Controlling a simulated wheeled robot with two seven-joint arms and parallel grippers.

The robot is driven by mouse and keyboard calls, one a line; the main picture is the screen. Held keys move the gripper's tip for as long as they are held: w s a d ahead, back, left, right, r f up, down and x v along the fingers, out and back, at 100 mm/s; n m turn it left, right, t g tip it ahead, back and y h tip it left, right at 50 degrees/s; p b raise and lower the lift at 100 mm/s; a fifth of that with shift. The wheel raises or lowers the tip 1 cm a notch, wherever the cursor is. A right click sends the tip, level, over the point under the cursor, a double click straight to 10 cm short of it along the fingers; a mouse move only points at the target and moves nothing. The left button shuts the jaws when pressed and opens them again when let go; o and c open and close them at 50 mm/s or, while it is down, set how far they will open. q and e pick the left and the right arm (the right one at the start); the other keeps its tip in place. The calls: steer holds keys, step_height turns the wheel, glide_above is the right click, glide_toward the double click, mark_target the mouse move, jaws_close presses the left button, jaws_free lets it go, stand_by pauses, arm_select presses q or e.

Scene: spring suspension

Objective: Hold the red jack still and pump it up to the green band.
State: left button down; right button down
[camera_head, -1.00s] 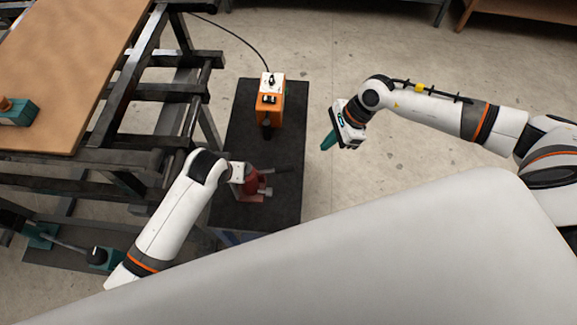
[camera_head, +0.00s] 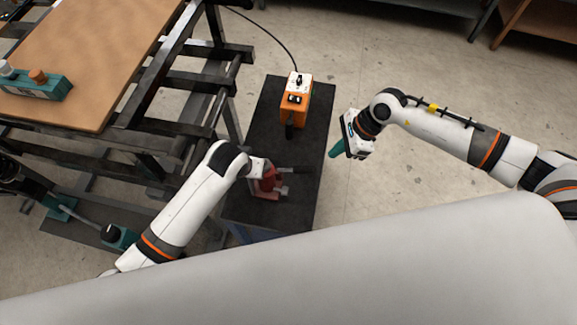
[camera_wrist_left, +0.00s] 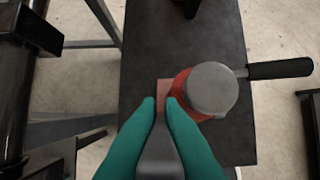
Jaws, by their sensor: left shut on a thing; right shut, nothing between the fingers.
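The red jack (camera_head: 268,184) stands on the black top of a small bench (camera_head: 262,145). In the left wrist view the jack's grey round head (camera_wrist_left: 211,89) hides most of its red body (camera_wrist_left: 180,84). Its dark handle (camera_wrist_left: 281,69) sticks out to the right. My left gripper (camera_wrist_left: 161,104) is at the jack's left side, its teal fingers shut on part of the jack near its base; the exact contact is hard to see. My right gripper (camera_head: 336,150) is shut and empty, in the air to the right of the bench. The green band cannot be made out.
An orange box (camera_head: 293,106) with a white top and a cable stands at the bench's far end. A dark metal frame with a brown board (camera_head: 90,60) is at the left. Open floor (camera_head: 400,200) lies right of the bench.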

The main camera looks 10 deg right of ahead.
steer(key=shift+w+a+f, duration=0.1)
steer(key=shift+a, duration=0.45)
steer(key=shift+w+a+f, duration=0.1)
steer(key=shift+a, duration=0.4)
